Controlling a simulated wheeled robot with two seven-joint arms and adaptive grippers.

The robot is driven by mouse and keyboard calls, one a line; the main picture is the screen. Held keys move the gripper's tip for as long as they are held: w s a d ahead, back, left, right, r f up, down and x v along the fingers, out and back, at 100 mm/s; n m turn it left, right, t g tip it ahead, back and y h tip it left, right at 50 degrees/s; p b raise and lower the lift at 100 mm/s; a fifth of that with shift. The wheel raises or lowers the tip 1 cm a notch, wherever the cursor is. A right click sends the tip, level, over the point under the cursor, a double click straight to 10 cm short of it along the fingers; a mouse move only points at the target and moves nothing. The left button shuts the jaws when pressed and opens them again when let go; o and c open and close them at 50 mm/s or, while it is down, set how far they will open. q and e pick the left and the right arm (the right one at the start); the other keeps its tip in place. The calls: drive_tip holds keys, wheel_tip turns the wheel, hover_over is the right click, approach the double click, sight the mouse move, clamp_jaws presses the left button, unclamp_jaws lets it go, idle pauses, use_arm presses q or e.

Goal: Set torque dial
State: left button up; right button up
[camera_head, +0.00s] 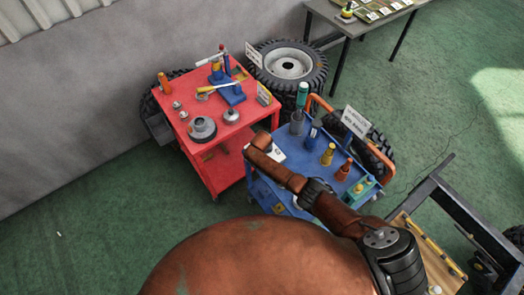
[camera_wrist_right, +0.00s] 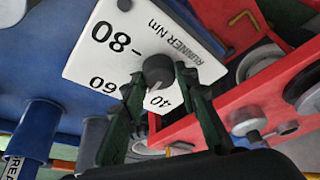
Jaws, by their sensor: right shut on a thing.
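The torque dial is a white plate (camera_wrist_right: 110,62) printed with 40, 60, 80 and "RUNNER Nm", with a round dark knob (camera_wrist_right: 158,68) on it. My right gripper (camera_wrist_right: 158,84) is shut on the knob, one dark finger at each side. The knob's pointer mark cannot be made out. In the head view part of the white plate (camera_head: 279,154) shows at the left corner of the blue cart (camera_head: 262,192), under my brown right arm. That arm hides the knob and the fingertips there. My left gripper is not in view.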

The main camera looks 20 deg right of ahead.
drive_tip(key=shift+a+f+m+h+b, duration=0.15)
drive_tip(key=shift+m+h+b, duration=0.2)
drive_tip(key=shift+m, duration=0.65)
drive_tip(key=m+b, duration=0.2)
drive_tip(key=shift+w+m+g+h, duration=0.1)
drive_tip(key=shift+m+g+h, duration=0.25)
drive_tip(key=shift+m+g, duration=0.05)
drive_tip(key=m+g+h+b, duration=0.1)
drive_tip(key=m+b, duration=0.2)
drive_tip(key=b, duration=0.1)
drive_tip(key=m+g+b, duration=0.1)
drive_tip(key=m+b, duration=0.3)
drive_tip(key=b, duration=0.1)
drive_tip(key=shift+w+a+f+h, duration=0.15)
drive_tip(key=shift+w+h, duration=0.05)
drive_tip(key=shift+h, duration=0.2)
drive_tip(key=m+g+b, duration=0.1)
drive_tip(key=m+b, duration=0.2)
drive_tip(key=b, duration=0.2)
drive_tip(key=m+g+b, duration=0.2)
drive_tip(key=m+b, duration=0.1)
drive_tip(key=b, duration=0.2)
drive_tip(key=shift+w+m, duration=0.15)
drive_tip(key=shift+m, duration=0.25)
drive_tip(key=shift+r+m+g+b, duration=0.25)
drive_tip(key=shift+m+b, duration=0.45)
drive_tip(key=shift+b, duration=0.5)
drive_tip(key=shift+r, duration=0.1)
